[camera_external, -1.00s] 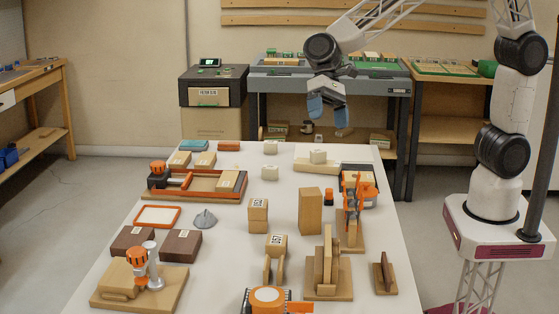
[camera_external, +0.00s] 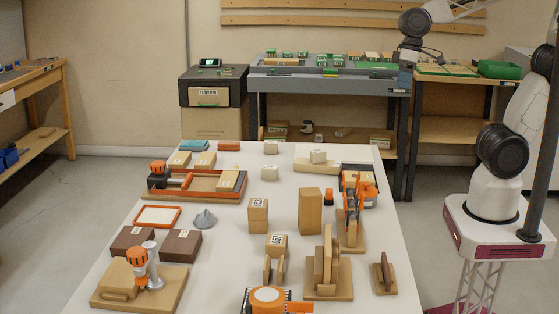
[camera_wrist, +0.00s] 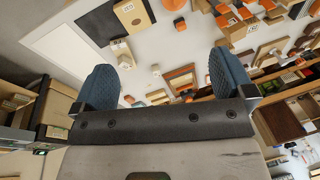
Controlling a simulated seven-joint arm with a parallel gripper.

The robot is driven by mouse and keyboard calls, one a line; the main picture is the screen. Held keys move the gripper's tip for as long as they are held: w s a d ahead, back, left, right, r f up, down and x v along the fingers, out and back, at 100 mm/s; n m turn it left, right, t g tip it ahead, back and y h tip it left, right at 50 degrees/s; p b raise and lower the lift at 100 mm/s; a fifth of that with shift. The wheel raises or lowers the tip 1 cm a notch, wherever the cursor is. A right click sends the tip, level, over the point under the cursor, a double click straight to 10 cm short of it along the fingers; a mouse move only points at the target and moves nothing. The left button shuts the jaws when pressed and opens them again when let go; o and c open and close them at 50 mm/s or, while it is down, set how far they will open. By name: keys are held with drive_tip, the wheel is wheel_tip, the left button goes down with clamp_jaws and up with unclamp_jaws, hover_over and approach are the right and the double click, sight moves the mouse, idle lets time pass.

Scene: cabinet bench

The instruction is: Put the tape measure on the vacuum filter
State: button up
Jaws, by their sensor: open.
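My gripper (camera_wrist: 162,70) is open and empty in the wrist view, its two blue pads wide apart. In the external view my wrist is at the upper right, by the right end of the grey bench, and the fingers cannot be made out. I cannot surely pick out the tape measure. A small orange and black object (camera_external: 329,196) stands on the white table right of centre; I cannot tell what it is. A grey ribbed cone (camera_external: 205,219) stands on the table at left; I cannot tell if it is the vacuum filter. My gripper is well away from both.
The white table (camera_external: 230,265) holds wooden blocks, clamps and an orange-rimmed frame (camera_external: 158,216). A grey bench (camera_external: 300,84) with several green items stands behind.

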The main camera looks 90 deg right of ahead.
drive_tip(key=s+d+f+n+h, duration=0.1)
drive_tip(key=s+d+h, duration=0.1)
drive_tip(key=s+d, duration=0.3)
drive_tip(key=shift+s+n+t, duration=0.3)
drive_tip(key=shift+s+t, duration=0.1)
drive_tip(key=shift+s, duration=0.85)
